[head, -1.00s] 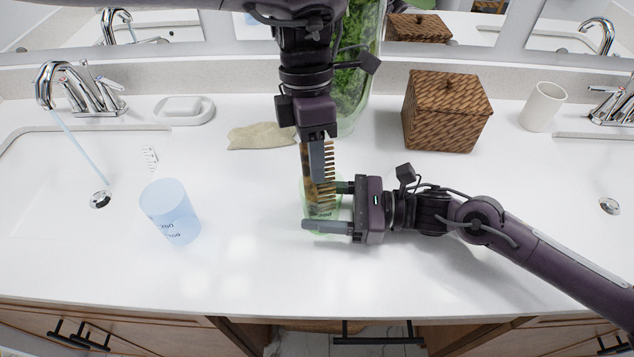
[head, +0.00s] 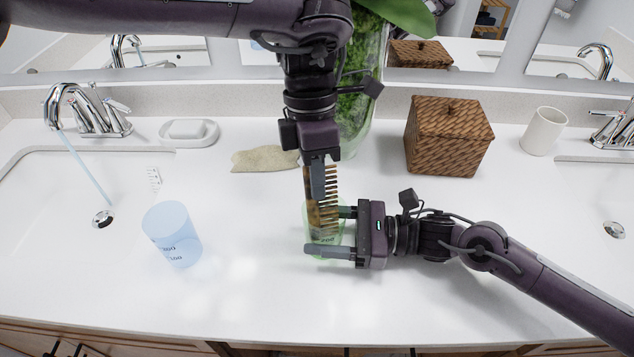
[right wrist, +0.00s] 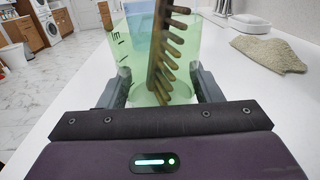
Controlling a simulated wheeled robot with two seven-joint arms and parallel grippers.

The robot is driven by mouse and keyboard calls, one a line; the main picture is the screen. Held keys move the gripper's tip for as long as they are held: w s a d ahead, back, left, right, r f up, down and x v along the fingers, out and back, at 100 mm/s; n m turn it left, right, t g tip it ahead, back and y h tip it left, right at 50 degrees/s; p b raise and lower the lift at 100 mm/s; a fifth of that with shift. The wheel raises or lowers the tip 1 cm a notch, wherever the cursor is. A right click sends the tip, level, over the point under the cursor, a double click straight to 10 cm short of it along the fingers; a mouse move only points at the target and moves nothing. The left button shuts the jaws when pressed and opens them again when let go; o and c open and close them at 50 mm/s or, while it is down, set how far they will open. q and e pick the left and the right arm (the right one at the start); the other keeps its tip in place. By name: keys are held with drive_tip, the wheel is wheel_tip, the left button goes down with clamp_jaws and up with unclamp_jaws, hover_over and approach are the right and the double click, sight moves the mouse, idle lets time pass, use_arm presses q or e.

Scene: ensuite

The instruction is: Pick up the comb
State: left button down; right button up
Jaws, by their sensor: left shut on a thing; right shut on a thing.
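The brown comb (head: 330,190) hangs upright, teeth to the right, in my left gripper (head: 317,182), which is shut on it. My right gripper (head: 328,231) is shut around a translucent green cup (head: 325,238) standing on the counter below the left gripper. The comb's lower part overlaps the cup. The right wrist view shows the comb (right wrist: 160,60) against the green cup (right wrist: 130,45), its lower end appearing to be inside the cup, between the right fingers (right wrist: 163,86).
A blue cup (head: 172,236) stands to the left, near the left sink. A beige cloth (head: 264,160), soap dish (head: 188,133), plant vase (head: 358,125), wicker box (head: 447,140) and white mug (head: 543,131) line the back. The front counter is clear.

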use_arm(q)
drive_tip(key=shift+r, duration=4.8)
use_arm(e)
drive_tip(key=o, duration=1.1)
